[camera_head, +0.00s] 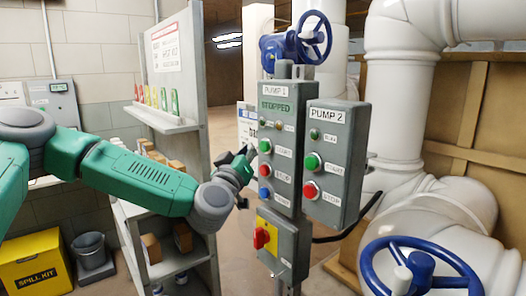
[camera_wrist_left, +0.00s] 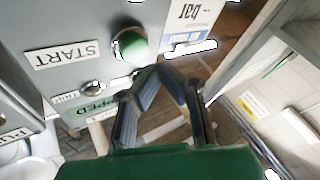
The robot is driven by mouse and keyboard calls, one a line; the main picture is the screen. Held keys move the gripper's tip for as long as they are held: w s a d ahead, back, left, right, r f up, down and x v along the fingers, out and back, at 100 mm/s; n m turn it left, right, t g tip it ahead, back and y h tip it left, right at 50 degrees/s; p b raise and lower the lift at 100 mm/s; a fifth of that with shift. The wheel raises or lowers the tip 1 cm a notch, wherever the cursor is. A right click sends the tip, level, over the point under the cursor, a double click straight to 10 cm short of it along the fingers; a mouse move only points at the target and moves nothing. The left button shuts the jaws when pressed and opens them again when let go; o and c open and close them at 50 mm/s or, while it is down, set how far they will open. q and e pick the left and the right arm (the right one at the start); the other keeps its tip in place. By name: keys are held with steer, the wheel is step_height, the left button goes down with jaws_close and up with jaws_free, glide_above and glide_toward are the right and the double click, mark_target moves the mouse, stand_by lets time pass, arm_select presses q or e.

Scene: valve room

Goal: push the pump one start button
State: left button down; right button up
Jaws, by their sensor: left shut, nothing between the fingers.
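The PUMP 1 box (camera_head: 283,105) is a grey panel whose display reads STOPPED. Its green start button (camera_head: 265,147) sits left of a START label, above a red and a blue button. In the left wrist view the green button (camera_wrist_left: 130,45) shows in front of the fingers, next to an upside-down START label (camera_wrist_left: 66,54). My left gripper (camera_head: 246,154) is at the left edge of the box, very close to the button. In the wrist view its fingertips (camera_wrist_left: 170,70) are together, empty, just right of and below the button. I cannot tell if they touch it. My right gripper is out of view.
The PUMP 2 box (camera_head: 331,160) stands right beside, with its own green and red buttons. A red and yellow rotary switch (camera_head: 264,236) is below. A shelf unit (camera_head: 180,265) stands left. Blue valve wheels (camera_head: 421,268) and white pipes (camera_head: 398,110) are right.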

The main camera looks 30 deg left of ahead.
arm_select(q)
steer(key=shift+w+d, duration=0.2)
steer(key=shift+w, duration=0.3)
stand_by(1.2)
steer(key=shift+w+d+r, duration=0.1)
steer(key=shift+w+d, duration=0.15)
steer(key=shift+w, duration=0.05)
steer(key=shift+w+d, duration=0.15)
steer(key=shift+w, duration=0.25)
stand_by(0.7)
steer(key=shift+s, duration=0.1)
steer(key=shift+s+a, duration=0.35)
steer(key=shift+s, duration=0.35)
steer(key=shift+s+a+p, duration=0.2)
steer(key=shift+s+a, duration=0.15)
steer(key=shift+s, duration=0.4)
steer(key=shift+s+a+p, duration=0.25)
steer(key=shift+s+a, duration=0.05)
steer(key=shift+s, duration=0.5)
steer(key=shift+s+a+p, duration=0.2)
steer(key=shift+s+a, duration=0.15)
steer(key=shift+s, duration=0.4)
